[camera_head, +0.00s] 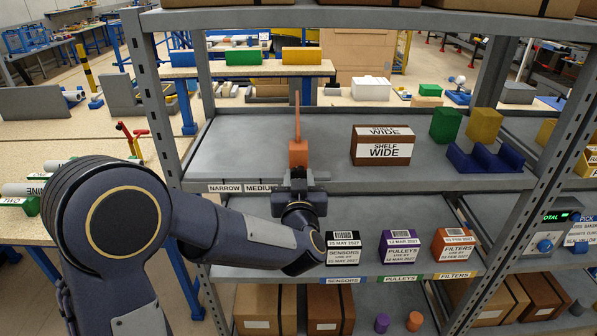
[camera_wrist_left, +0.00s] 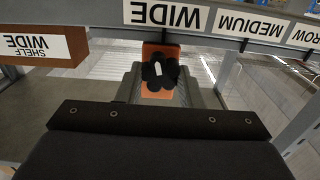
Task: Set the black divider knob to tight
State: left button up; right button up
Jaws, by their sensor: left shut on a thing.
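The black divider knob (camera_wrist_left: 158,72) is a lobed knob with a short white mark, on the front of an orange divider block (camera_wrist_left: 152,50). In the head view the orange divider (camera_head: 298,152) stands upright at the upper shelf's front edge, with a thin fin behind. My left gripper (camera_head: 298,180) is in front of it and hides the knob in that view. In the left wrist view my left gripper (camera_wrist_left: 158,88) has its fingers on both sides of the knob, shut on it. The shelf edge labels read NARROW (camera_head: 225,188), MEDIUM (camera_head: 260,187) and WIDE (camera_wrist_left: 165,14); the divider is near WIDE. I see no tight marking.
A brown box marked SHELF WIDE (camera_head: 382,146) stands right of the divider. A blue bin (camera_head: 485,158) and green (camera_head: 446,124) and yellow blocks (camera_head: 484,125) are farther right. Labelled boxes (camera_head: 400,246) stand on the shelf below. The upper shelf left of the divider is clear.

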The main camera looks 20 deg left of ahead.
pick_arm(q)
jog(key=m+p, duration=0.2)
jog(key=m, duration=0.2)
jog(key=shift+f+m+p, duration=0.1)
jog(key=shift+m+p, duration=0.8)
jog(key=shift+m, duration=0.6)
jog(key=o, duration=1)
jog(key=shift+d, duration=0.1)
jog(key=b+v, duration=0.1)
jog(key=v, duration=0.7)
jog(key=shift+b, duration=0.4)
jog(key=shift+w, duration=0.1)
